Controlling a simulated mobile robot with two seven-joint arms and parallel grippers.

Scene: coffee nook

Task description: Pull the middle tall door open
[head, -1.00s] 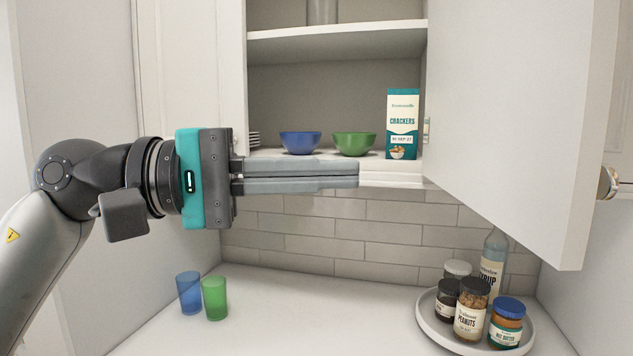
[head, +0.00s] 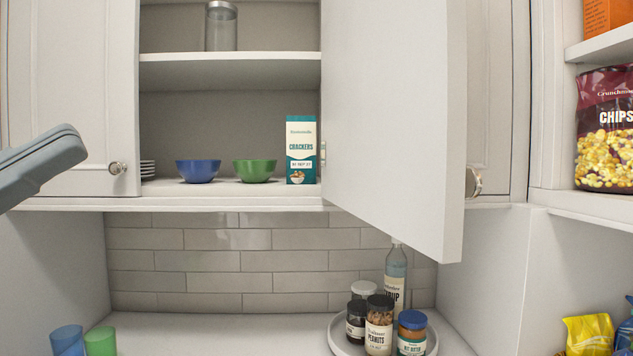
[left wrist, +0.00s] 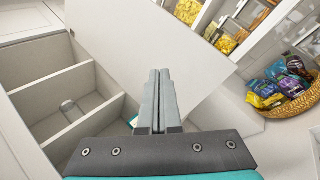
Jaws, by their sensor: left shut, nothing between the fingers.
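The middle tall door (head: 390,120) is a plain white panel. It stands wide open, swung out toward me from the right side of the cabinet opening, with its round metal knob (head: 473,182) showing past its outer edge. In the left wrist view the white door panel (left wrist: 115,40) lies beyond the fingers. My left gripper (head: 75,145) is at the left edge of the head view, well left of the door; its fingers (left wrist: 158,85) are together and empty. I cannot tell from the wrist view how far they are from the panel. My right gripper is not in view.
The open cabinet holds a blue bowl (head: 198,171), a green bowl (head: 255,171), a crackers box (head: 300,150) and a glass jar (head: 221,27). A closed door (head: 72,90) is at left. Below stand cups (head: 100,341) and a round tray (head: 345,346) with jars. Shelves are at right.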

